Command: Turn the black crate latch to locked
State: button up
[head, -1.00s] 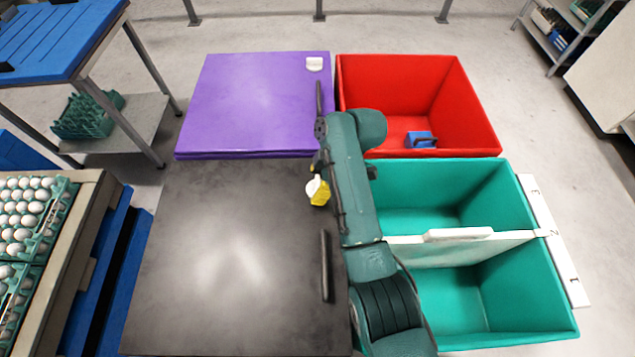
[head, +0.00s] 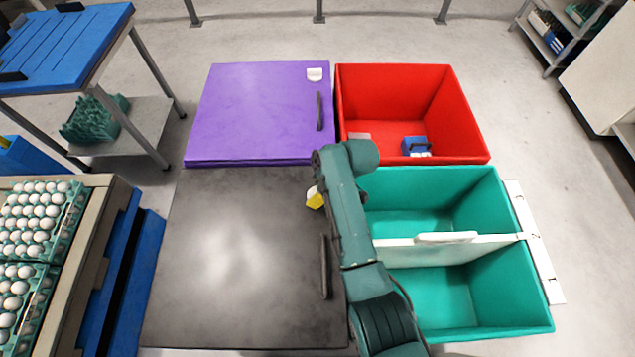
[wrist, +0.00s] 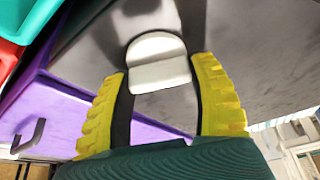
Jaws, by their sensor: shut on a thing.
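The black crate (head: 230,270) has its flat lid down, with a dark bar handle (head: 325,266) near its right edge. Its latch is a small white rounded piece (head: 311,191) near the lid's far right corner. In the wrist view the white latch (wrist: 157,60) sits between the yellow fingers of my gripper (wrist: 160,78). My gripper, also in the head view (head: 316,200), is shut on the latch. My arm hides part of the lid's right edge, and I cannot tell the latch's exact angle.
A purple lidded crate (head: 260,110) with its own white latch (head: 314,74) lies beyond. An open red crate (head: 460,110) holds a blue item (head: 415,146). An open teal crate (head: 480,195) with a white divider is right of my arm. Egg trays (head: 78,215) stand at left.

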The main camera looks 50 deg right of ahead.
jog(key=m+p, duration=0.2)
jog(key=m+h+p, duration=0.1)
jog(key=p, duration=0.1)
jog(key=shift+r+m, duration=0.35)
jog(key=shift+m, duration=0.05)
jog(key=m+h+p, duration=0.1)
jog(key=m+p, duration=0.2)
jog(key=shift+f+h, duration=0.15)
jog(key=shift+h, duration=0.25)
jog(key=m+h+p, duration=0.1)
jog(key=m, duration=0.3)
jog(key=shift+f, duration=0.15)
jog(key=shift+m+g+h, duration=0.5)
jog(key=shift+m+h, duration=0.1)
jog(key=shift+m, duration=0.9)
jog(key=o, duration=1.2)
